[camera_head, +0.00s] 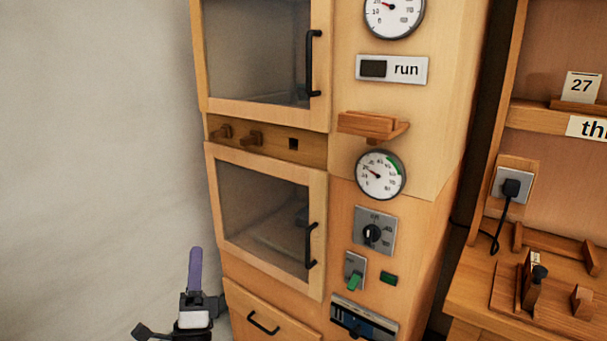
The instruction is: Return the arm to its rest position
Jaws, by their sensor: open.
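My gripper (196,256) is at the lower left of the head view. It points upward, in front of the pale wall and left of the wooden cabinet. One purple finger shows above a black and white body. I see it from the side, so the gap between the fingers is hidden. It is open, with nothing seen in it. The rest of my arm is cut off by the bottom edge.
The tall wooden cabinet (391,285) has two glass doors, black handles, gauges, a dial and a green switch. A drawer (262,318) is close right of my gripper. A workbench (470,300) stands at the right. The pale wall side (95,150) is clear.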

